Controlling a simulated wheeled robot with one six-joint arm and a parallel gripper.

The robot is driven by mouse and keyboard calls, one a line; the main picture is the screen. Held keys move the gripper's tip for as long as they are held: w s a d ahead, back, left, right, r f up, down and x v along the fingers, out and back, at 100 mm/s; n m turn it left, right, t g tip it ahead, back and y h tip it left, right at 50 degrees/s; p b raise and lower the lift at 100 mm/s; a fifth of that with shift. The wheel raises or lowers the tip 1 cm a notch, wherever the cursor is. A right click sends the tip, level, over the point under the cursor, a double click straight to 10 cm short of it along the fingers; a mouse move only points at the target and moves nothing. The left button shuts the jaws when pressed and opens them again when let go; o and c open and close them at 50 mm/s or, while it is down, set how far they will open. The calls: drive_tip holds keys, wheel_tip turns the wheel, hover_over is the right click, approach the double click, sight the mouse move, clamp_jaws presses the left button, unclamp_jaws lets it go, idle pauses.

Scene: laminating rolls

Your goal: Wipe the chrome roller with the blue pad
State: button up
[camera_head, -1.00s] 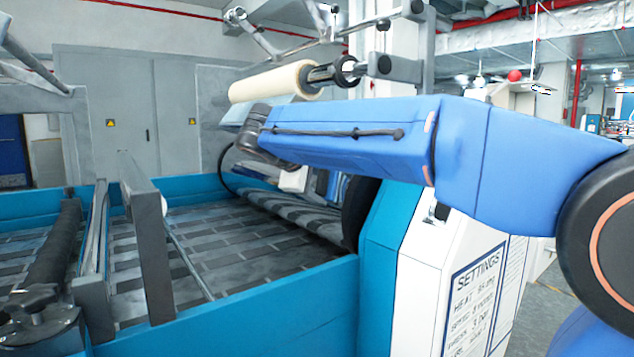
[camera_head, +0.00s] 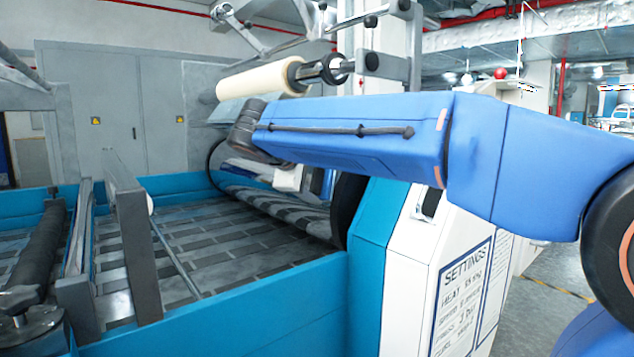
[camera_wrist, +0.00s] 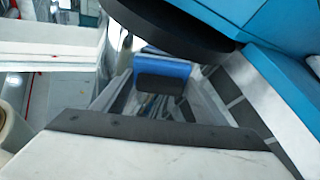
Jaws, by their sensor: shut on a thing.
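The blue pad (camera_wrist: 163,71) has a dark block on its near face and sits in the middle of the wrist view. My gripper (camera_wrist: 160,98) is shut on it, with grey fingers on either side of the block. A shiny, mirror-like surface beyond the pad looks like the chrome roller (camera_wrist: 143,32). The pad is close to it, but I cannot tell whether they touch. In the head view my gripper's white body (camera_head: 288,178) shows below my blue arm, and the pad and chrome roller cannot be made out clearly there.
A large black disc (camera_wrist: 172,20) and blue machine housing (camera_wrist: 275,45) are close to the pad. A cream film roll (camera_head: 258,80) hangs above my wrist. A white settings panel (camera_head: 462,290) stands at the right of the machine bed (camera_head: 230,245).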

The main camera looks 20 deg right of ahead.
drive_tip(key=w+a, duration=0.3)
drive_tip(key=w, duration=0.8)
drive_tip(key=shift+a, duration=0.25)
idle(1.0)
drive_tip(key=shift+s+a+r, duration=0.25)
drive_tip(key=shift+a+r, duration=0.15)
drive_tip(key=shift+a, duration=0.45)
drive_tip(key=shift+s+a+r, duration=0.3)
drive_tip(key=shift+a+r, duration=0.15)
drive_tip(key=shift+a, duration=0.4)
drive_tip(key=shift+s+a+r, duration=0.25)
drive_tip(key=shift+a+r, duration=0.15)
drive_tip(key=shift+a, duration=0.45)
drive_tip(key=shift+s+a+r, duration=0.2)
drive_tip(key=shift+a+r, duration=0.1)
drive_tip(key=shift+a, duration=0.35)
drive_tip(key=shift+s+a+r, duration=0.2)
drive_tip(key=shift+a+r, duration=0.1)
drive_tip(key=shift+a, duration=0.35)
